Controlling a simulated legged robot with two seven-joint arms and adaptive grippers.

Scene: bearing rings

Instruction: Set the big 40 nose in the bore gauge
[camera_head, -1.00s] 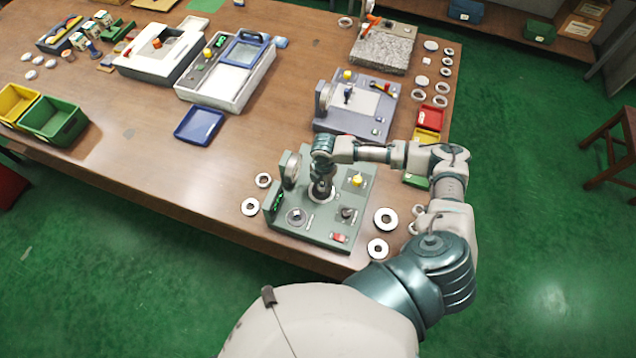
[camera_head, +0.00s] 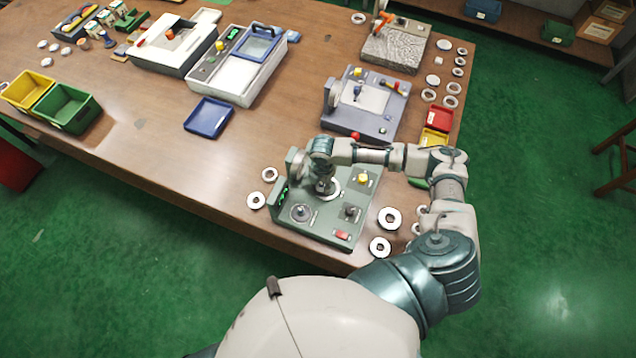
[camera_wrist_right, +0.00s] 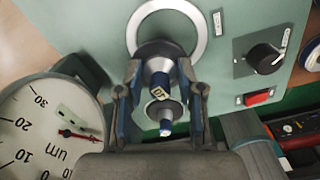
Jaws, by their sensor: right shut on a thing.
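The bore gauge is a green station (camera_head: 320,232) at the table's front edge, with a round dial (camera_wrist_right: 45,130) on its left. My right gripper (camera_head: 325,190) is over its plate, beside a pale ring seat (camera_head: 335,192). In the right wrist view the gripper (camera_wrist_right: 160,95) is shut on the dark nose (camera_wrist_right: 158,78), with a small label that seems to read 40. The pale ring (camera_wrist_right: 200,50) shows just beyond it. Whether the nose touches the seat is hidden. My left gripper is not in view.
The station carries a black knob (camera_wrist_right: 265,55), a red switch (camera_wrist_right: 258,97) and a yellow knob (camera_head: 362,179). Loose rings lie left (camera_head: 256,200) and right (camera_head: 390,217) of it. A grey station (camera_head: 360,110) stands behind.

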